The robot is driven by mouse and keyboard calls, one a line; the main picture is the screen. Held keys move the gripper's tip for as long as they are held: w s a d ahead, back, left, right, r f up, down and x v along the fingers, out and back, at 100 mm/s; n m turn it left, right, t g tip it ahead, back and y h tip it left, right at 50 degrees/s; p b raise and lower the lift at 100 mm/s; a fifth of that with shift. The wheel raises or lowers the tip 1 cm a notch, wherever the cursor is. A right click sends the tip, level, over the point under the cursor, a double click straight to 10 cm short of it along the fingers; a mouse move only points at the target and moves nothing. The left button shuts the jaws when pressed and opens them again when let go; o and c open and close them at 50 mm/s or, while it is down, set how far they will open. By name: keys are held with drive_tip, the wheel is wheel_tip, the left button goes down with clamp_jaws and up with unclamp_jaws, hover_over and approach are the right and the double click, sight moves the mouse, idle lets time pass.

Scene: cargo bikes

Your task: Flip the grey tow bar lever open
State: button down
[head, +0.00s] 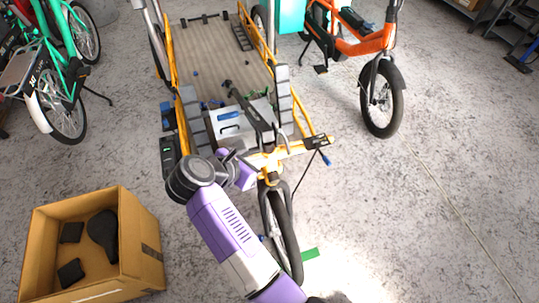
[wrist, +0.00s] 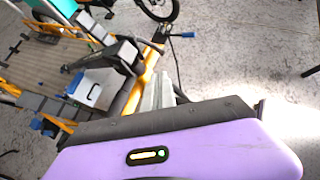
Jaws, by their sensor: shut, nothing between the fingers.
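A long dark grey bar (head: 256,113) rises at a slant from the front of the yellow cargo bike (head: 270,160). It also shows in the wrist view (wrist: 118,56), left of my fingers. I cannot tell which part of it, if any, is the tow bar lever. My gripper (wrist: 158,90) is shut and empty, its pale fingers close to the yellow front tube in the wrist view. In the head view my purple wrist hides part of the bike's front, and the fingertips are hard to make out.
The yellow bike's flat wooden bed (head: 215,55) carries a white and blue box (head: 230,121). A cardboard box (head: 140,235) with black parts stands at lower left. An orange bike (head: 355,45) and a green bike (head: 60,75) flank it. The floor at right is clear.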

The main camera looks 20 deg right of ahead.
approach(288, 151)
drive_tip(key=x, duration=0.5)
drive_tip(key=shift+x, duration=0.75)
